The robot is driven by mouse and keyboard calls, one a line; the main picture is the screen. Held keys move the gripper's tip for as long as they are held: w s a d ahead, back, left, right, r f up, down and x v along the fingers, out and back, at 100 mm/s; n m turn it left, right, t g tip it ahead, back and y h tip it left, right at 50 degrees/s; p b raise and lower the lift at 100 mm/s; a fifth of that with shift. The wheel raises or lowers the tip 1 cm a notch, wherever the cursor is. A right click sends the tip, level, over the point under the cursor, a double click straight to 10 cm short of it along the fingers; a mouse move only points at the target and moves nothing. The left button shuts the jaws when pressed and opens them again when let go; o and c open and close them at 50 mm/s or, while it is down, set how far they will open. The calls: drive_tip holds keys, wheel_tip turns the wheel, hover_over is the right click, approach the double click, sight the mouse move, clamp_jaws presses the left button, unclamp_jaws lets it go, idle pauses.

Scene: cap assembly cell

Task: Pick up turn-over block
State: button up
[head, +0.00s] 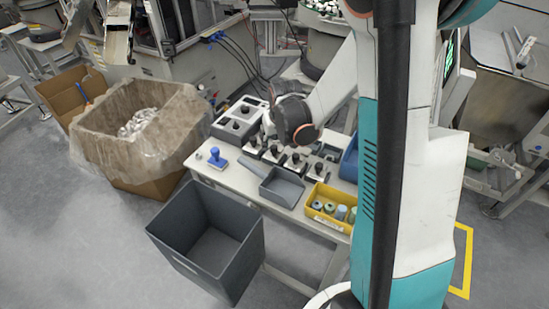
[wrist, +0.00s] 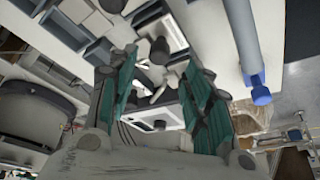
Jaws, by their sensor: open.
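No part is clearly marked as the turn-over block. Several small metal blocks with black knobs (head: 295,162) stand in a row on the white table (head: 206,170), and I cannot tell which, if any, is it. In the wrist view, a dark knob (wrist: 159,50) on a light block shows between the fingertips. My gripper (wrist: 162,58) is open, with teal-padded fingers spread and nothing held. It points toward the knobbed parts, apparently without touching; the gap is unclear. In the head view, my wrist hangs over the table's back part and the fingers are hard to see.
Grey fixtures with black knobs (head: 240,120) stand at the back left. A large grey bin (head: 180,232) stands on the floor before the table.

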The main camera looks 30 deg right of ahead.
sight(274, 147)
drive_tip(key=shift+s+b+x, duration=0.2)
drive_tip(key=shift+b+x, duration=1.05)
drive_tip(key=shift+x, duration=1.45)
drive_tip(key=shift+s, duration=0.1)
drive_tip(key=shift+c, duration=0.6)
clamp_jaws()
